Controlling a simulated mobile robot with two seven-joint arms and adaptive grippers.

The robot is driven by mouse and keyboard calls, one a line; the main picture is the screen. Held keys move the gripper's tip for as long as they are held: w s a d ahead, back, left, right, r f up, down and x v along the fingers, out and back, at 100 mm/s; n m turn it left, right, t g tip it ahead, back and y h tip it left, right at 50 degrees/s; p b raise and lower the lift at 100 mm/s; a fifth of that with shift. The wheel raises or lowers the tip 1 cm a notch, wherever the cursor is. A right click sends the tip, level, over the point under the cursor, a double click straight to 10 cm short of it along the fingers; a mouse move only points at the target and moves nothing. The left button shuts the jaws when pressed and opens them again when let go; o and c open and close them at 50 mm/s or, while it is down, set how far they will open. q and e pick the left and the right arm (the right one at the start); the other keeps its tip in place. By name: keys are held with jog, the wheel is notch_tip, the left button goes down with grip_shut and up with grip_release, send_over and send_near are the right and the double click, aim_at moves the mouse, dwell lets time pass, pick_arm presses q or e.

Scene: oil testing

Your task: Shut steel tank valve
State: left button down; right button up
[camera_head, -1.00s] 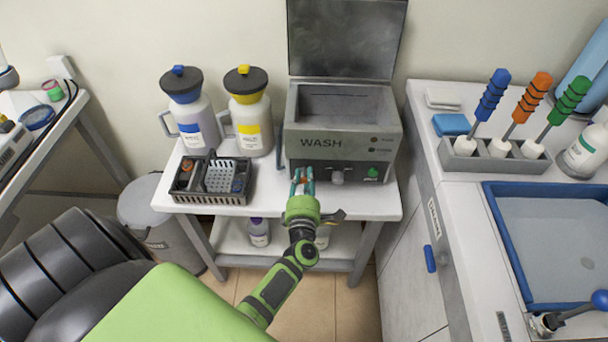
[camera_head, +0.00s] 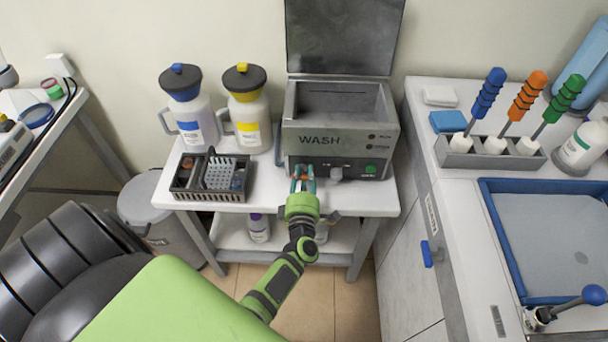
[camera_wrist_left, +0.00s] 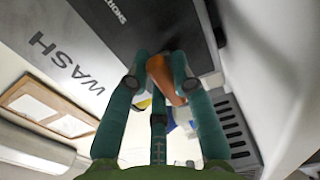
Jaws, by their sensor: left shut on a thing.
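The grey steel tank (camera_head: 340,141) marked WASH stands on the white table with its lid raised. It also fills the upper left of the left wrist view (camera_wrist_left: 75,40). An orange valve handle (camera_wrist_left: 165,80) is at the tank's front, near its lower left corner in the head view. My left gripper (camera_head: 303,177) is at that corner, shut on the orange handle. In the left wrist view its teal fingers (camera_wrist_left: 160,68) close around the handle from both sides. The valve body is mostly hidden by the fingers. My right gripper is not in view.
A dark basket (camera_head: 212,178) with small items stands left of my gripper. A blue-capped jug (camera_head: 190,120) and a yellow-capped jug (camera_head: 247,120) stand behind it. A cabinet (camera_head: 424,215) rises close on the right. The tabletop (camera_head: 365,200) right of the gripper is bare.

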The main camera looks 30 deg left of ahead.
pick_arm(q)
jog(key=c, duration=1)
grip_release()
jog(key=shift+c, duration=0.2)
jog(key=v, duration=0.7)
jog(key=shift+s, duration=0.25)
jog(key=shift+d, duration=0.1)
jog(key=s+d+f+m+g+h, duration=0.2)
jog(key=s+d+f+m+h, duration=0.15)
jog(key=f+m, duration=0.35)
jog(key=s+d+f+m+g+h, duration=0.1)
jog(key=s+d+f+m+h, duration=0.25)
jog(key=f, duration=0.55)
jog(key=s+d+f+m+g+h, duration=0.2)
jog(key=s+d+f+m+h, duration=0.15)
jog(key=f+m, duration=0.35)
jog(key=s+a+f+m+g, duration=0.3)
jog(key=s+f, duration=0.3)
jog(key=s, duration=0.7)
jog(key=s+a+f+m+g, duration=0.3)
jog(key=s+f+m+g, duration=0.3)
jog(key=s, duration=0.6)
jog(key=shift+s+f+y, duration=0.4)
jog(key=shift+f+y, duration=0.05)
jog(key=shift+f, duration=0.25)
